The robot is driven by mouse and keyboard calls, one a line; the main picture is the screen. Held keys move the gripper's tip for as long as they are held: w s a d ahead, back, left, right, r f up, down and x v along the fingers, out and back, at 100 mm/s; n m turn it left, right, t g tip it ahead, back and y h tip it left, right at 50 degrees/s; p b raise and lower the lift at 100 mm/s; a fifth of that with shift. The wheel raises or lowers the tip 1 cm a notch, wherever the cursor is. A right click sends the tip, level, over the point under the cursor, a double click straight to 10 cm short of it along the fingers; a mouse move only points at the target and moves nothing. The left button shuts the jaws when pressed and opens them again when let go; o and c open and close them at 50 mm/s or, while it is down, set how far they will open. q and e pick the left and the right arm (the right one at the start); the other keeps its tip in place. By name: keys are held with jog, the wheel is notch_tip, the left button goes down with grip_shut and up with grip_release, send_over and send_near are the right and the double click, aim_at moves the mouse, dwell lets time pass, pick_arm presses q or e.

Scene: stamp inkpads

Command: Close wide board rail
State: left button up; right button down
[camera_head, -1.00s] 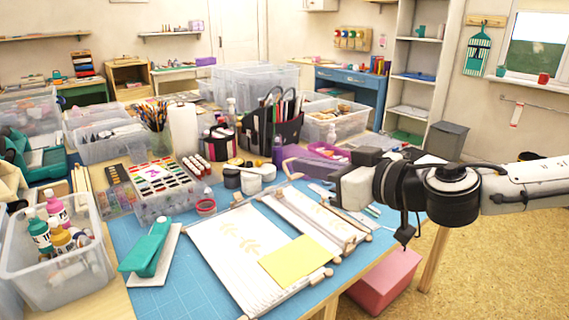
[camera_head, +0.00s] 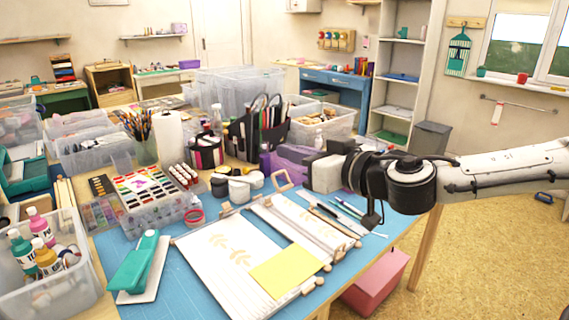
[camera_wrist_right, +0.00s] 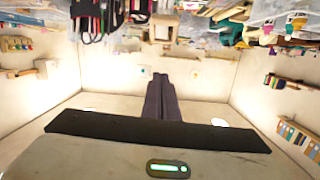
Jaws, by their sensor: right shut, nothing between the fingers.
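The wide board (camera_head: 190,247) lies on the blue mat, holding a white sheet with pale leaf prints. A yellow sheet (camera_head: 288,268) lies over its front right part. A narrower white board (camera_head: 290,225) with wooden-ended bars lies beside it on the right. I cannot tell clearly which bar is the wide board's rail. My right gripper (camera_head: 272,164) is shut and empty, in the air beyond the boards' far end. Its fingers also show together in the right wrist view (camera_wrist_right: 161,98). My left gripper is out of view.
A teal stapler-like tool (camera_head: 136,262) and a bin of paint bottles (camera_head: 75,285) are at the left. Small pots (camera_head: 238,188) and a black tool caddy (camera_head: 262,130) stand behind the boards. Pens (camera_head: 345,208) lie right of them.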

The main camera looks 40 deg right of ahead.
aim_at(280, 172)
jog(key=shift+w+p, duration=0.3)
jog(key=shift+w, duration=0.35)
jog(key=shift+w+d+h+p, duration=0.3)
jog(key=shift+w+d+p, duration=0.15)
jog(key=shift+w+p, duration=0.25)
jog(key=shift+w+a+f+p, duration=0.15)
jog(key=shift+w+a+p, duration=0.25)
jog(key=shift+w+p, duration=0.25)
jog(key=shift+s+f+b, duration=0.25)
jog(key=shift+s+f, duration=0.05)
jog(key=shift+f, duration=0.35)
jog(key=shift+s+f+b, duration=0.2)
jog(key=shift+s+f, duration=0.1)
jog(key=shift+f, duration=0.3)
jog(key=shift+s+f+b, duration=0.25)
jog(key=shift+s+f, duration=0.05)
jog(key=shift+f, duration=0.35)
jog(key=shift+a+f, duration=0.1)
